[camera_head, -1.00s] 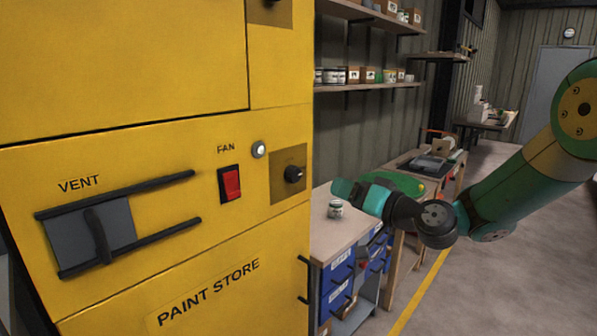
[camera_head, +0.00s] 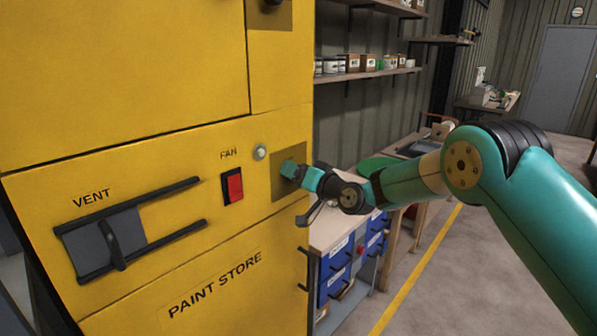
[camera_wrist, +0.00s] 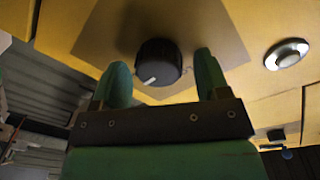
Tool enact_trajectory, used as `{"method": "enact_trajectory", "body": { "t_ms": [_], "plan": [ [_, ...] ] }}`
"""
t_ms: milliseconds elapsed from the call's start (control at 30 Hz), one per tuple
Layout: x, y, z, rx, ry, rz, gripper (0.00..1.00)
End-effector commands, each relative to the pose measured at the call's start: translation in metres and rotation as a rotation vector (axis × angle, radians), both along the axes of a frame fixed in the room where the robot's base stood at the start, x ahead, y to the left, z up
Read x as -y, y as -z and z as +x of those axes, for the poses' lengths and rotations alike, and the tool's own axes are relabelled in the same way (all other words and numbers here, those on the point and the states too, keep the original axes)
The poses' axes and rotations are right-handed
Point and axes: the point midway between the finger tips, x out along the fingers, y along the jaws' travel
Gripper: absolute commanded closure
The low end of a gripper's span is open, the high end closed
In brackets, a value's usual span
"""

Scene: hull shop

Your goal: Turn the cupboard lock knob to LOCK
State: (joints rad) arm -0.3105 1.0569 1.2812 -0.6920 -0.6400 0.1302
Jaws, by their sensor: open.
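The lock knob (camera_wrist: 158,62) is a round black knob with a white pointer mark on a brownish plate (camera_wrist: 215,30) of the yellow cupboard. In the wrist view the knob lies between my two green fingertips, with gaps on both sides. My gripper (camera_wrist: 163,78) is open and does not touch it there. The pointer mark is toward the lower left of the knob in that view. In the head view my gripper (camera_head: 290,171) is at the plate (camera_head: 284,183), right of the red switch, and hides the knob. No LOCK lettering can be read.
The yellow cupboard (camera_head: 120,75) has a red fan switch (camera_head: 233,186), a round lamp (camera_head: 260,152), also in the wrist view (camera_wrist: 287,54), and a vent slide with a handle (camera_head: 114,246). Another dark knob (camera_head: 272,3) is above. A workbench with blue drawers (camera_head: 335,280) stands at right.

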Motion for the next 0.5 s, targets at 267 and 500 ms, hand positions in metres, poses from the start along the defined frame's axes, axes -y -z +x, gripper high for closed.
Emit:
{"method": "enact_trajectory", "body": {
  "t_ms": [267, 500],
  "plan": [
    [0.0002, 0.0002, 0.0, 0.001, 0.0, -0.001, 0.54],
    [0.0004, 0.0004, -0.0001, 0.001, 0.0, -0.001, 0.8]
  ]
}}
